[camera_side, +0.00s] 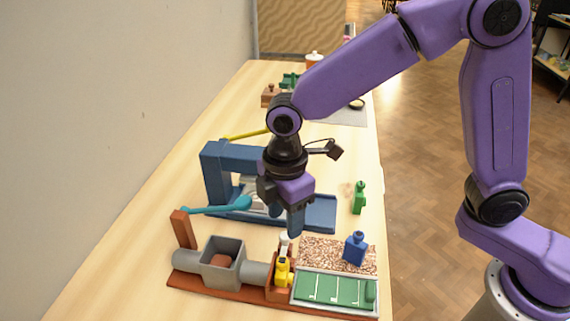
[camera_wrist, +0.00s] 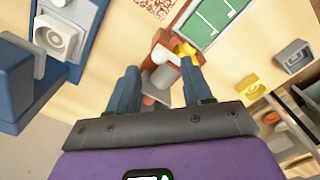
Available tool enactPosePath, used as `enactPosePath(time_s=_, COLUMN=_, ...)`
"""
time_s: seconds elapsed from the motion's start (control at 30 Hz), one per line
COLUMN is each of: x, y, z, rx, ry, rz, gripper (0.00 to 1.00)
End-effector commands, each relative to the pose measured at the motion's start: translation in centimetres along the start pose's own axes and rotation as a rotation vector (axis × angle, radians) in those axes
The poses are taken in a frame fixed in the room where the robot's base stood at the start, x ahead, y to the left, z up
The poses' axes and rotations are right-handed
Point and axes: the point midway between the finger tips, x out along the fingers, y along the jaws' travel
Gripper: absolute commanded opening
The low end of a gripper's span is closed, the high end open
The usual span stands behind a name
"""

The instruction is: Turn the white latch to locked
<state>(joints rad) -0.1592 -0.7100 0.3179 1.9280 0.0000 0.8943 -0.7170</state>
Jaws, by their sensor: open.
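A white rounded piece that looks like the latch (camera_side: 284,243) stands on a terracotta block of the front fixture in the side view, just behind a yellow part (camera_side: 283,272). In the wrist view the white piece (camera_wrist: 163,55) lies between and beyond my fingers, with the yellow part (camera_wrist: 184,49) beside it. My gripper (camera_side: 295,230) points down just above and close to the white piece; I cannot tell whether a finger touches it. In the wrist view my gripper (camera_wrist: 158,72) is open, its two blue fingers apart. The latch's exact setting is unclear.
A blue press (camera_side: 215,168) with a teal handle (camera_side: 222,207) stands behind the fixture. A grey box (camera_side: 222,250) is to the left. A green lined panel (camera_side: 330,289) and a blue bottle (camera_side: 355,247) are to the right. A green bottle (camera_side: 359,198) stands farther back.

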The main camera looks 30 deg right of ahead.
Motion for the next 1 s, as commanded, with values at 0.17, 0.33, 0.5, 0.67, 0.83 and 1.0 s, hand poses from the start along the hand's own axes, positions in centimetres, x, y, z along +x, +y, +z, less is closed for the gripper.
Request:
enactPosePath(time_s=0.17, x=-4.0, y=0.1, z=-0.1, rx=0.000, ry=0.005, rz=0.005, gripper=0.50)
enactPosePath(time_s=0.33, x=-7.6, y=0.1, z=-0.1, rx=-0.001, ry=0.006, rz=0.005, gripper=0.50)
enactPosePath(time_s=0.5, x=-10.8, y=0.0, z=-0.1, rx=-0.001, ry=0.005, rz=0.004, gripper=0.50)
enactPosePath(time_s=0.67, x=-12.7, y=0.1, z=-0.1, rx=-0.001, ry=0.003, rz=0.002, gripper=0.50)
enactPosePath(time_s=0.83, x=-13.6, y=0.0, z=0.0, rx=-0.001, ry=0.001, rz=0.001, gripper=0.50)
enactPosePath(time_s=1.0, x=-13.7, y=0.0, z=0.0, rx=-0.001, ry=0.001, rz=0.001, gripper=0.50)
